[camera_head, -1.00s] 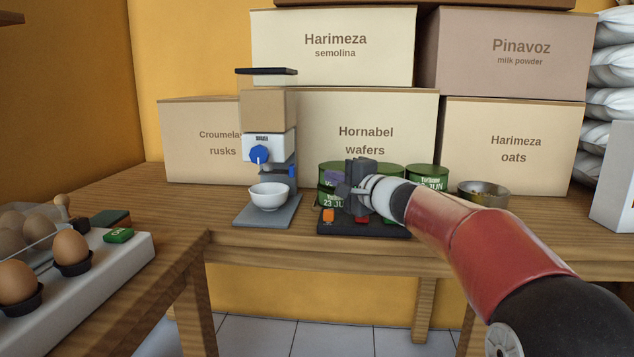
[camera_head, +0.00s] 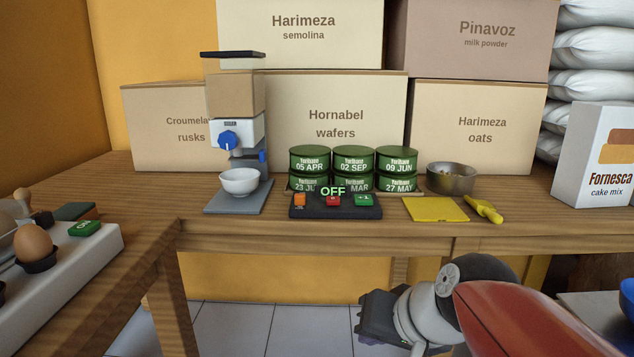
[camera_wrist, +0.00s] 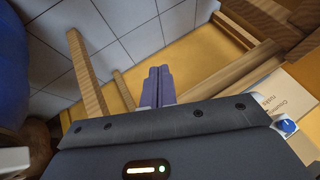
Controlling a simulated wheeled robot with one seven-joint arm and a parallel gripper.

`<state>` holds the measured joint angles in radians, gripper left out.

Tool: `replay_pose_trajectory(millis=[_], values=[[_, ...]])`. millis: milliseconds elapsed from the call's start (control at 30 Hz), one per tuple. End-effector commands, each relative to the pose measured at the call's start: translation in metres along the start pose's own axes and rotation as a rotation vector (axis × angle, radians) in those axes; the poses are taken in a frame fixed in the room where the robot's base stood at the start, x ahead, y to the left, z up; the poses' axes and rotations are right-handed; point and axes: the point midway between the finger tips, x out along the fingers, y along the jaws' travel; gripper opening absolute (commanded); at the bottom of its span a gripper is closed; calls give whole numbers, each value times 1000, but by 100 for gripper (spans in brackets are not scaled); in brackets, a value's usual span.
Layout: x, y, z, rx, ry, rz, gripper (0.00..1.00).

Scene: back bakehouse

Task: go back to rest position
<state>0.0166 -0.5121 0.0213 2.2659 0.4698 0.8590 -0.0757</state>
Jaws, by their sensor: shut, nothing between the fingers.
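My gripper (camera_head: 378,318) is low in front of the table in the head view, below the tabletop's front edge and apart from everything on it. My red and white arm reaches it from the lower right. In the wrist view the two purple-grey fingers (camera_wrist: 158,86) lie together, shut and empty, with table legs and tiled floor beyond them.
The wooden table (camera_head: 420,238) holds a dispenser (camera_head: 236,132) with a white bowl (camera_head: 239,182), a black button panel (camera_head: 335,211) reading OFF, green tins (camera_head: 353,159), a metal bowl (camera_head: 451,178), a yellow mat (camera_head: 435,209) and a yellow tool (camera_head: 484,208). An egg station (camera_head: 70,262) stands left.

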Motion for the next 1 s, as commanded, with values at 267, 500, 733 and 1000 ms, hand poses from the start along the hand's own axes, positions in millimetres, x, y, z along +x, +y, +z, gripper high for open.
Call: replay_pose_trajectory(millis=[267,500,733,1000], values=[[-22,81,78,-196,-45,314,0],[-24,92,86,-219,-51,354,0],[-24,91,85,-219,-50,352,0],[-24,91,85,-219,-50,352,0]])
